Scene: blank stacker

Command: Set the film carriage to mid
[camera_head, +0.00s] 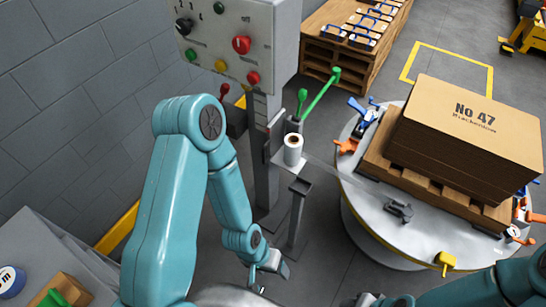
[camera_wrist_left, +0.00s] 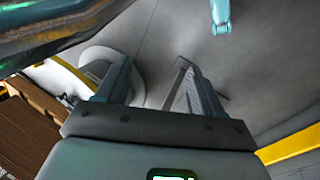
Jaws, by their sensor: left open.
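The film carriage (camera_head: 282,160) is a grey bracket on the upright mast (camera_head: 266,150), beside the turntable. It bears a white film roll (camera_head: 293,150), and a pale strip of film runs right from it toward the load. A short green-knobbed lever (camera_head: 301,98) and a longer green-handled lever (camera_head: 322,92) stand just above the roll. My left gripper (camera_head: 266,283) is low in front of the mast, apart from the carriage; in the left wrist view its fingers (camera_wrist_left: 152,88) are spread and empty. My right gripper (camera_head: 375,299) is at the bottom edge, partly cut off.
A round turntable (camera_head: 365,225) bears a pallet (camera_head: 385,165) with a brown stack marked No 47 (camera_head: 470,120); coloured clamps sit around its rim. A control panel (camera_head: 235,45) with buttons is at upper left. A grey bench (camera_head: 50,245) stands at lower left.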

